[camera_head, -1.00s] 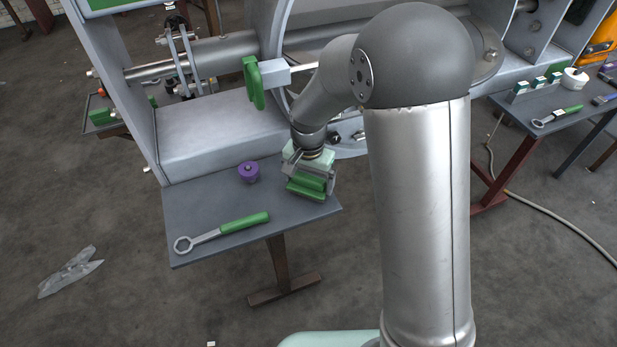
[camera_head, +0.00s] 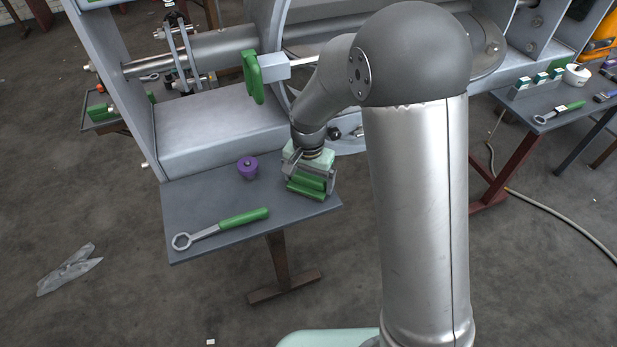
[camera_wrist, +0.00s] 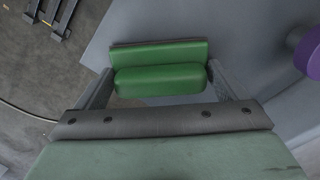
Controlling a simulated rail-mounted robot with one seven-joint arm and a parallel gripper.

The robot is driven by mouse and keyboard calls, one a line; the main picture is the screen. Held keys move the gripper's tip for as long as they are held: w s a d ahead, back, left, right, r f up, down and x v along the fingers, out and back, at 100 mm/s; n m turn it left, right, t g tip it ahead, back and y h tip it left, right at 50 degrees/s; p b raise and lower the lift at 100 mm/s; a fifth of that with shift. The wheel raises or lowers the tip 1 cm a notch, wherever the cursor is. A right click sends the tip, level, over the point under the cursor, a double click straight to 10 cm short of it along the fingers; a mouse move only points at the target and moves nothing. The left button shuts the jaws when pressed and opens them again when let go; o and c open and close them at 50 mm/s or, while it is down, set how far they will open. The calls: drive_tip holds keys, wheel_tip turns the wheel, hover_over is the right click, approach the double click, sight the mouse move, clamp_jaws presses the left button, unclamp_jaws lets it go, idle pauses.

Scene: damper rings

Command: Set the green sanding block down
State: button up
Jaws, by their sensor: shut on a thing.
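The green sanding block (camera_head: 308,186) is at the right end of the small grey table (camera_head: 220,188), between the fingers of my gripper (camera_head: 312,180). In the wrist view the green sanding block (camera_wrist: 160,75) shows a rounded grip on a wider base, with one finger of my gripper (camera_wrist: 158,84) at each end. My gripper is shut on it and points down. The block lies at or just above the tabletop; I cannot tell whether its underside touches. Part of the block overlaps the table's edge region in the wrist view.
A purple knob-like piece (camera_head: 247,168) stands left of the block. A green-handled ring wrench (camera_head: 222,228) lies near the table's front edge. The grey machine housing (camera_head: 215,125) rises behind. A second table (camera_head: 545,103) with several items is at right. The table's middle is clear.

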drive_tip(key=shift+f, duration=0.25)
drive_tip(key=o, duration=0.6)
drive_tip(key=shift+o, duration=0.2)
wheel_tip(320, 180, up, 18)
drive_tip(key=shift+f, duration=0.25)
clamp_jaws()
idle(1.4)
wheel_tip(320, 180, up, 12)
drive_tip(key=p, duration=0.9)
idle(0.4)
